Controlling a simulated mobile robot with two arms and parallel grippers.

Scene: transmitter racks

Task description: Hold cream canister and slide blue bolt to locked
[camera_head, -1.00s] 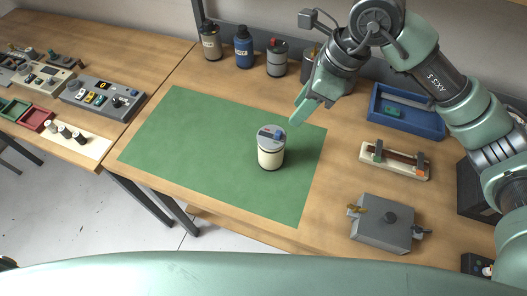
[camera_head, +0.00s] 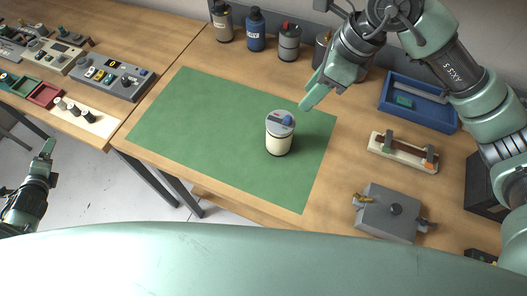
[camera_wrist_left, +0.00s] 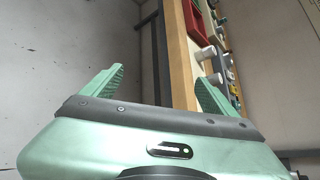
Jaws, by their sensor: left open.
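The cream canister (camera_head: 279,143) stands upright on the green mat (camera_head: 190,130), near its right side. Its grey lid carries the small blue bolt (camera_head: 287,120); I cannot make out the bolt's exact position. My right gripper (camera_head: 308,104) is above and to the right of the canister, apart from it; its fingers overlap in view, so its opening is unclear. My left gripper (camera_head: 46,150) is at the far left, beyond the table's front edge and far from the canister. In the left wrist view it (camera_wrist_left: 158,85) is open, with nothing between its fingers.
Several canisters (camera_head: 255,30) stand at the back. To the right are a blue tray (camera_head: 420,118), a cream fixture (camera_head: 402,155) and a grey box (camera_head: 388,218). Control panels (camera_head: 112,78) are on the left table. The mat's left part is clear.

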